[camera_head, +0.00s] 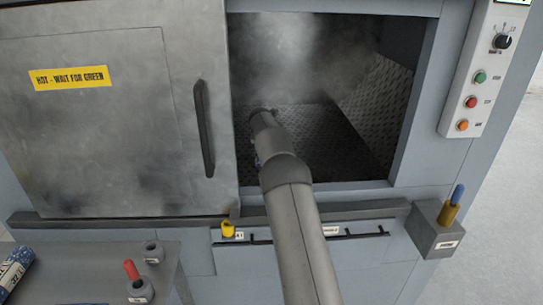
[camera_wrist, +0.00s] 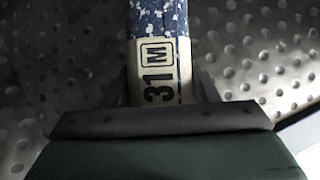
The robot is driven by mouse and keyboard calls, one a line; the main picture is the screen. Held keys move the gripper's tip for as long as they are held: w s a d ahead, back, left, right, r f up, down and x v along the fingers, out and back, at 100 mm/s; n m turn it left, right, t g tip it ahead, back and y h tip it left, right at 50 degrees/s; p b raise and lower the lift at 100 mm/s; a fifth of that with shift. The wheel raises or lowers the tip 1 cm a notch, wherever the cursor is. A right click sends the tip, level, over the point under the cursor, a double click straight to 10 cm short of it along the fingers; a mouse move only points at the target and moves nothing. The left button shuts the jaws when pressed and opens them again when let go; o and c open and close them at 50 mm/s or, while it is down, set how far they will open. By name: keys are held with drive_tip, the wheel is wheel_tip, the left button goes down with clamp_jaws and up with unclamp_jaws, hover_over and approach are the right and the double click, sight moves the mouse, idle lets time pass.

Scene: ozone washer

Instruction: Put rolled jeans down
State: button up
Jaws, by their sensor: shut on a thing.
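The rolled jeans (camera_wrist: 160,22), mottled blue and white with a pale band marked "31 M" (camera_wrist: 160,75), show in the wrist view. My gripper (camera_wrist: 157,88) is shut on them, with a finger on each side near the band. Dimpled metal of the washer chamber (camera_wrist: 240,60) lies behind the roll. I cannot tell whether the roll touches it. In the head view my arm reaches into the open chamber (camera_head: 335,135).
The sliding door (camera_head: 110,130), labelled "HOT - WAIT FOR GREEN", stands left of the opening. Haze hangs in the chamber. A control panel (camera_head: 485,75) is at right. A grey block (camera_head: 432,235) holds a blue-tipped peg. Another roll (camera_head: 15,270) lies on the side table (camera_head: 85,265).

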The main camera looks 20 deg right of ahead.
drive_tip(key=shift+w+d+f, duration=0.1)
drive_tip(key=shift+w+f, duration=0.05)
drive_tip(key=shift+f, duration=0.8)
drive_tip(key=shift+w+f, duration=0.15)
drive_tip(key=shift+f, duration=0.75)
drive_tip(key=shift+f, duration=0.1)
drive_tip(key=o, duration=1.2)
drive_tip(key=shift+f, duration=0.1)
